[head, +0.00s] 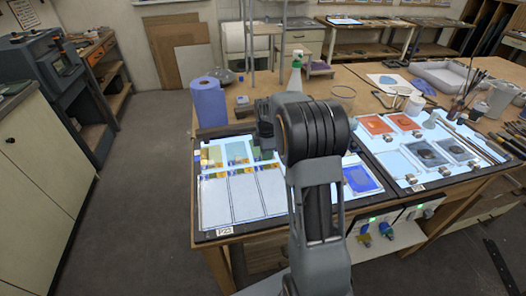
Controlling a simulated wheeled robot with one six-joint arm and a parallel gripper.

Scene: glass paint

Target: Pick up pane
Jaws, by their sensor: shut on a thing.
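My gripper (264,136) is over the left light table (213,235), mostly hidden behind my own wrist and arm. Its fingertips are too small and dark to make out clearly. A dark greenish pane (263,155) shows just below it, and the gripper appears shut on a pane there. I cannot tell whether that pane is lifted or still touches the table. To the left are a blue-tinted pane (236,152) and a yellow-green pane (211,156). A deep blue pane (360,179) lies right of my arm.
Pale rectangular panels (243,194) lie at the front of the lit surface. The right light table (447,177) holds orange and dark panes. A blue paper roll (208,102) and a green-capped spray bottle (297,70) stand behind. Brushes crowd the right; the left floor is clear.

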